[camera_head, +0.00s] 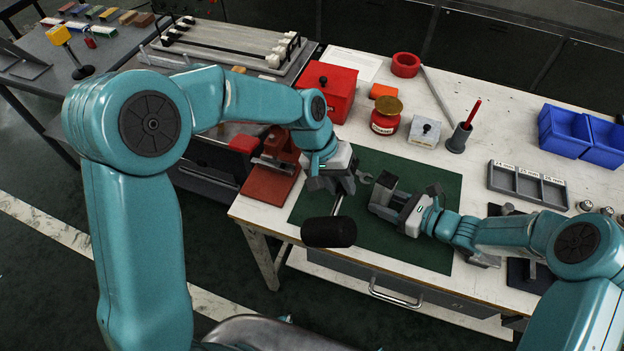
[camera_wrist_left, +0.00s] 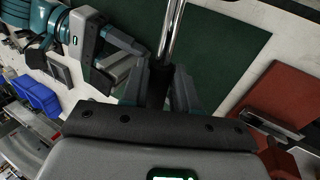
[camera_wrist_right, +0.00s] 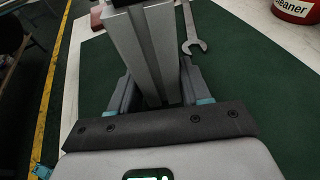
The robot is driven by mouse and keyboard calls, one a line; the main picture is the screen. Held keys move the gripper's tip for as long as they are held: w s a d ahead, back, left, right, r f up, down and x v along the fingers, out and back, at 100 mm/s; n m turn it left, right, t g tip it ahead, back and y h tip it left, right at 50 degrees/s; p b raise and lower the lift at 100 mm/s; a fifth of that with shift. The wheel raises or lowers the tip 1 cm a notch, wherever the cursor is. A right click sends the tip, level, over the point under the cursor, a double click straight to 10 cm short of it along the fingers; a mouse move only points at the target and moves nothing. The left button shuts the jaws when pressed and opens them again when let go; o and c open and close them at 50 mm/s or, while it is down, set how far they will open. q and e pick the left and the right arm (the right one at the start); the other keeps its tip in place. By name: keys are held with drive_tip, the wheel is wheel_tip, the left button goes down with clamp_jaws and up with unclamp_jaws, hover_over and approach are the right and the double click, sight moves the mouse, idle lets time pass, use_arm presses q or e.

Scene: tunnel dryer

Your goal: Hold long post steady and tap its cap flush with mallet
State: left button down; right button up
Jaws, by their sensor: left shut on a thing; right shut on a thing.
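My left gripper (camera_head: 336,184) is shut on the mallet's dark grip (camera_wrist_left: 157,88). The mallet's shiny shaft (camera_wrist_left: 172,30) runs from it to a black cylindrical head (camera_head: 328,232), which hangs over the front edge of the green mat. My right gripper (camera_head: 388,206) is shut on a grey grooved post (camera_wrist_right: 150,55), above the mat and right of the mallet. The mallet head and post are apart.
An open-ended wrench (camera_wrist_right: 190,30) lies on the green mat (camera_head: 425,260). Behind are a red box (camera_head: 328,88), a red jar (camera_head: 386,120) and a pen cup (camera_head: 458,138). A labelled tray (camera_head: 528,186) and blue bins (camera_head: 566,130) stand right. A red fixture (camera_head: 268,186) stands left.

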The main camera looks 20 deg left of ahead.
use_arm(q)
drive_tip(key=w+d+r+n+t+h, duration=0.25)
drive_tip(key=w+r+h, duration=0.25)
drive_tip(key=w, duration=0.3)
drive_tip(key=w+d+r+n+t+h, duration=0.1)
drive_tip(key=w+d+r+t+h, duration=0.15)
drive_tip(key=w+r+h, duration=0.35)
drive_tip(key=shift+y, duration=0.5)
drive_tip(key=shift+w+a+f, duration=0.1)
drive_tip(key=shift+w+f, duration=0.1)
drive_tip(key=shift+f, duration=0.65)
drive_tip(key=shift+w+a+f, duration=0.15)
drive_tip(key=shift+w+f, duration=0.1)
drive_tip(key=shift+f, duration=0.65)
drive_tip(key=shift+w+a+f, duration=0.1)
drive_tip(key=shift+w+f, duration=0.1)
drive_tip(key=shift+f, duration=0.65)
drive_tip(key=shift+f, duration=0.15)
drive_tip(key=shift+f, duration=1.25)
drive_tip(key=shift+r, duration=1.25)
drive_tip(key=shift+f, duration=1.2)
